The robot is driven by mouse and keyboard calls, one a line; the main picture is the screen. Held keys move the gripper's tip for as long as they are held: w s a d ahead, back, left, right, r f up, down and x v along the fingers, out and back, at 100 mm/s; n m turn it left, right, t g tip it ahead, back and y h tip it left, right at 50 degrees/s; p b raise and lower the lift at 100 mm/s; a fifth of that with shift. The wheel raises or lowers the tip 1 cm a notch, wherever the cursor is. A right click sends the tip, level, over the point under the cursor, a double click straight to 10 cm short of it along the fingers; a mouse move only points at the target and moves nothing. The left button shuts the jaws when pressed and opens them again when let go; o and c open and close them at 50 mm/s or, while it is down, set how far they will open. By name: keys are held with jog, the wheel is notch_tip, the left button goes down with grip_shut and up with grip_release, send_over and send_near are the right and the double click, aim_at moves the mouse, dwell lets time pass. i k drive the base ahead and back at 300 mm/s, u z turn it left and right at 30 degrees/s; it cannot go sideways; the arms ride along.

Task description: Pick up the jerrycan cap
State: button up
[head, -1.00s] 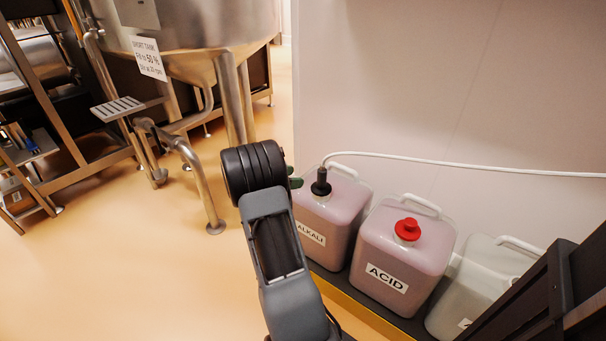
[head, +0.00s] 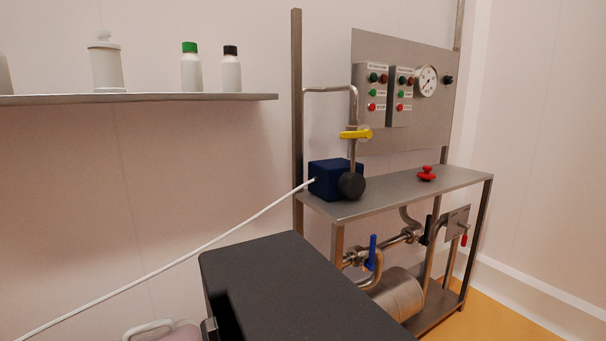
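A small red cap (head: 427,174) with a knob-like top sits on the steel bench (head: 455,181), toward its right part. It stands upright and apart from the other things on the bench. My gripper is not in view, so I cannot see whether it is open or shut.
A dark blue pump box (head: 330,178) with a white hose (head: 200,250) stands on the bench's left part. A bent pipe with a yellow lever (head: 356,134) rises beside it. A control panel (head: 440,120) stands behind. A wall shelf (head: 150,98) holds several bottles. The bench around the red cap is clear.

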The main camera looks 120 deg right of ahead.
aim_at(425, 175)
jog(key=z, duration=5.1)
